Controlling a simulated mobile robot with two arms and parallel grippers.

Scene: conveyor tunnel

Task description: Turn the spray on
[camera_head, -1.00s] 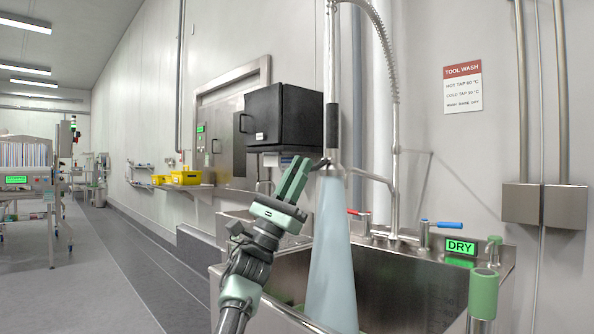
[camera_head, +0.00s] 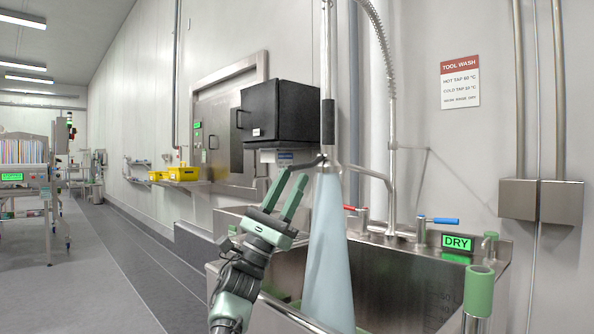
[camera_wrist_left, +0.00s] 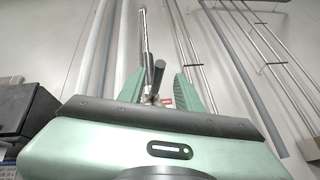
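The spray head (camera_head: 328,150) hangs on its riser and coiled hose above the steel sink (camera_head: 390,285). A pale blue cone (camera_head: 328,250) spreads down from its nozzle into the sink. A small dark lever (camera_head: 318,161) sticks out on the left side of the spray head. My left gripper (camera_head: 292,176) is just left of the spray head, fingers pointing up and parted, with nothing held. In the left wrist view, a dark rod-like part (camera_wrist_left: 158,74), seemingly the lever, shows between the parted fingers; contact cannot be told. My right gripper is out of view.
A red-handled tap (camera_head: 356,209) and a blue-handled tap (camera_head: 438,221) stand on the sink's back ledge. A green sign (camera_head: 457,242) reads DRY. A black box (camera_head: 283,111) is on the wall behind my gripper. A green-topped post (camera_head: 478,290) stands front right.

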